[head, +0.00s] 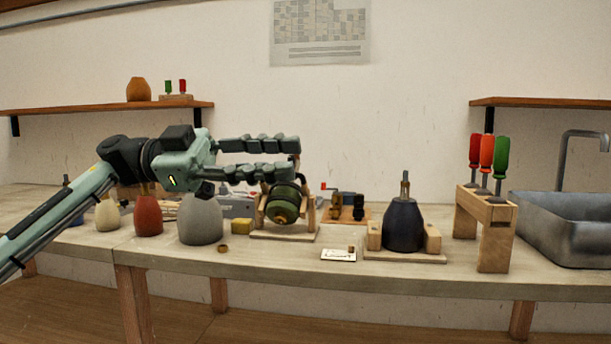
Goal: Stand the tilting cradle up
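The tilting cradle (307,222) is a wooden frame on a flat base at the middle of the table. A dark green rounded lamp body (283,204) sits in it, tipped with its end towards me. My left gripper (295,157) reaches in from the left, just above the cradle. Its two fingers are apart, one above the other, pointing right. A brownish upright part shows at the fingertips; I cannot tell whether they touch it. The fingers hide the cradle's top. My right gripper is out of view.
A dark blue lamp body (403,226) stands upright in a wooden holder to the right. A screwdriver rack (486,215) and sink (565,228) are farther right. Grey (201,221) and red (148,217) vases stand left. A white card (339,255) lies in front.

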